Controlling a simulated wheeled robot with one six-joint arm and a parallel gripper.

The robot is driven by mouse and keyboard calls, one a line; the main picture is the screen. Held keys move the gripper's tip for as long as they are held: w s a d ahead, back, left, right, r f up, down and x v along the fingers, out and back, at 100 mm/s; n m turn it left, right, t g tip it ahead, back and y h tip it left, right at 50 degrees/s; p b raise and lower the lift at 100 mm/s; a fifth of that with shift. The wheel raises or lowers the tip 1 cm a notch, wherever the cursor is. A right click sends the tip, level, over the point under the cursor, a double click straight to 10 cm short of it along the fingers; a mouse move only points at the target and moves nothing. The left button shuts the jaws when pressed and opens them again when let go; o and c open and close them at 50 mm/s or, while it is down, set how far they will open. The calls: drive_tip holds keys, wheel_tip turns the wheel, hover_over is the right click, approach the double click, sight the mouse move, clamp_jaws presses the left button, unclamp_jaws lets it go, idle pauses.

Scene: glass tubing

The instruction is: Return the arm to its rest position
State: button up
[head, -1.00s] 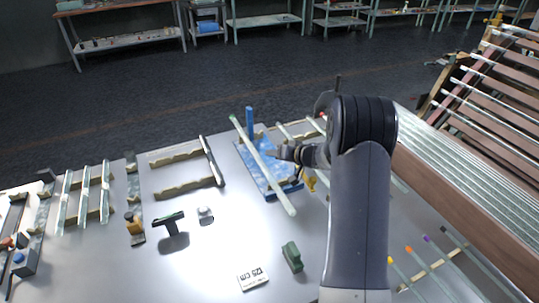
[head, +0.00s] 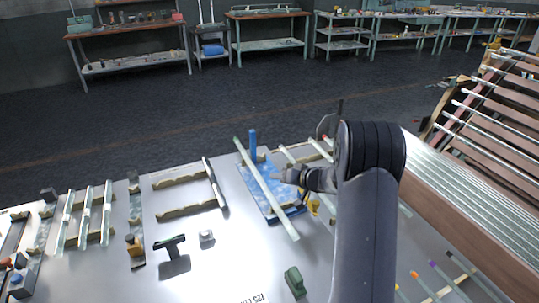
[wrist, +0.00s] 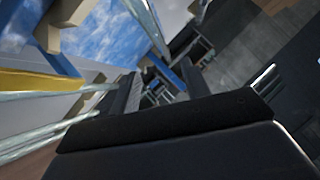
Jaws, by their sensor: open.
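My arm (head: 364,235) reaches forward from the lower right over the table in the head view. My gripper (head: 281,176) is at its far end, beside a long glass tube (head: 265,187) that lies slanted across a blue tray (head: 258,178). In the wrist view my open gripper (wrist: 158,88) shows its dark fingers with no tube clearly held between them. The tube and part of the blue surface also show there, close to the fingers. My arm hides part of the table behind it. I cannot tell whether a finger touches the tube.
A blue post (head: 253,143) stands at the tray's back. Glass tubes on wooden strips (head: 84,217) lie at the left. A dark T-shaped stand (head: 172,249) and a green block (head: 294,281) are near the front. A tilted tube rack (head: 470,185) stands right. Shelves line the back wall.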

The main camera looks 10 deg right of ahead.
sight(260, 176)
drive_tip(key=x, duration=1.2)
drive_tip(key=shift+r, duration=0.1)
drive_tip(key=shift+f, duration=0.35)
drive_tip(key=shift+r, duration=0.35)
drive_tip(key=shift+s, duration=0.1)
